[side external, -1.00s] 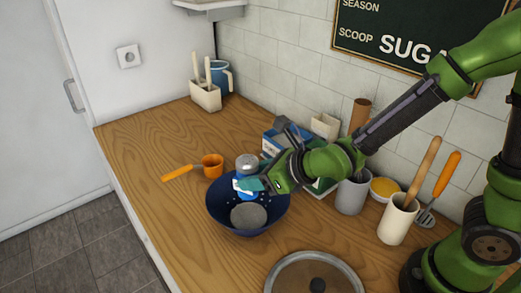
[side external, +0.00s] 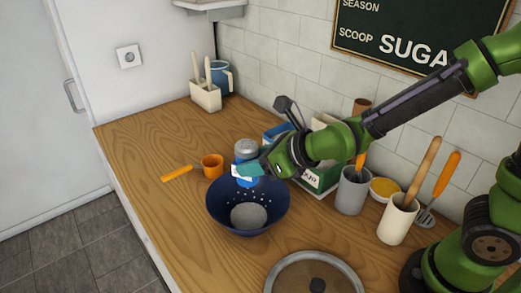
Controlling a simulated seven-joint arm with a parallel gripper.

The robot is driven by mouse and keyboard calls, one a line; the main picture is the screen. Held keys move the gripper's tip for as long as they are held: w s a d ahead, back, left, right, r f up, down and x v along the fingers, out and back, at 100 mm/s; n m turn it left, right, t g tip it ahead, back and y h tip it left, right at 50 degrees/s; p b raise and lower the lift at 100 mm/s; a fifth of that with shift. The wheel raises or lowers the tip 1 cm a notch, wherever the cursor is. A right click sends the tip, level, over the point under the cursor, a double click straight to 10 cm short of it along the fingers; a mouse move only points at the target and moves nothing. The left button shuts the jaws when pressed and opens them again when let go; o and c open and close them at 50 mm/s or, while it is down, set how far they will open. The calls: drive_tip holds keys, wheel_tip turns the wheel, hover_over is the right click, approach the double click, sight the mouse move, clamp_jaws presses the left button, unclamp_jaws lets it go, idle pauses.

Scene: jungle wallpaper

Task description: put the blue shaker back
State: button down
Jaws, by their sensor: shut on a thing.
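The blue shaker (side external: 247,182) has a grey cap and a white label. It is upright over the back rim of the dark blue bowl (side external: 226,221), which has small holes in its wall and a grey area in its bottom. My gripper (side external: 247,170) comes from the right and is shut on the shaker, its teal fingertips at the upper body. The shaker's foot shows just above or behind the bowl's rim; I cannot tell its exact height.
A green and blue box (side external: 321,178) stands behind my arm, partly hidden. An orange measuring cup (side external: 212,165) lies left of the bowl. A round lid (side external: 290,275) is in front, a grey cup (side external: 351,195) and a white utensil holder (side external: 397,222) at right.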

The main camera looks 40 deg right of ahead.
drive_tip(key=w+a+n+y, duration=0.1)
drive_tip(key=w+a, duration=0.2)
drive_tip(key=w, duration=0.7)
drive_tip(key=w+a+n, duration=0.1)
drive_tip(key=w+a, duration=0.2)
drive_tip(key=w, duration=0.6)
drive_tip(key=w+d+f+n+g+y, duration=0.15)
drive_tip(key=w+f, duration=0.25)
drive_tip(key=w, duration=1)
drive_tip(key=shift+y, duration=0.35)
wheel_tip(320, 180, down, 10)
drive_tip(key=shift+s+r, duration=0.1)
drive_tip(key=shift+c, duration=2.4)
unclamp_jaws()
drive_tip(key=shift+f, duration=0.2)
